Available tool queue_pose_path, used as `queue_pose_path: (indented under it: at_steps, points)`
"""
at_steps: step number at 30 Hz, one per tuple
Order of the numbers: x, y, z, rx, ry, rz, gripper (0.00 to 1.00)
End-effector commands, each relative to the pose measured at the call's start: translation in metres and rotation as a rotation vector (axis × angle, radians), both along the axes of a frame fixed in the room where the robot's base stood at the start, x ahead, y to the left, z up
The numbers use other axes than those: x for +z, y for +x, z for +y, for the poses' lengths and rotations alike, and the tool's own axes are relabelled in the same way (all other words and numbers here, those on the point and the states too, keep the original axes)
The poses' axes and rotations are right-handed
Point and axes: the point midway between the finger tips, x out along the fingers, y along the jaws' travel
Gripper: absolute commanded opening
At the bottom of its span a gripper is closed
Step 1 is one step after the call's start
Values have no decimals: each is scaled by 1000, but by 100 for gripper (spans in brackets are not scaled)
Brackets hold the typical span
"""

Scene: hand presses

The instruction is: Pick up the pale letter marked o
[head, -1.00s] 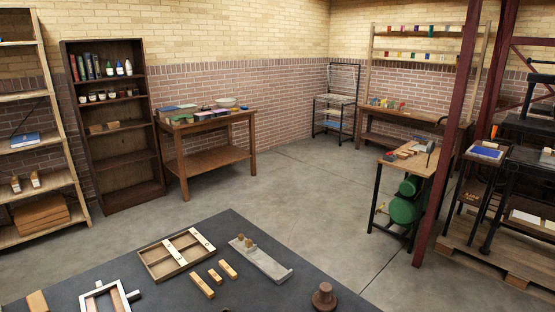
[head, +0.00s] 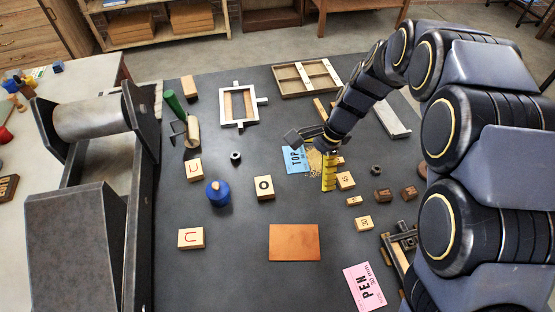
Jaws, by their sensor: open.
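The pale wooden letter block marked o (head: 264,187) lies face up on the dark table, left of centre, with its dark letter showing. My gripper (head: 297,138) is open and hangs above the table, farther back and to the right of the o block. Nothing shows between its fingers, though they are small in this view. Two other pale blocks with red letters, one (head: 194,170) and another (head: 190,238), lie to the left of the o block.
A blue knobbed object (head: 218,193) stands close left of the o block. A blue TOP card (head: 295,159) and yellow strip (head: 329,172) are to the right. A copper-coloured plate (head: 294,242) lies in front. A press (head: 95,130) stands left.

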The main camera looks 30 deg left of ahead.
Motion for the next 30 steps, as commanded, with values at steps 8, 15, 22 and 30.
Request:
queue_pose_path:
  at_steps: [8,15,22,30]
  points:
    - [-78,3,72,-165,-11,78,100]
    - [-101,-1,87,-204,-16,97,100]
    - [-121,-6,95,-206,-14,94,100]
    - [-152,-12,110,-203,-17,96,100]
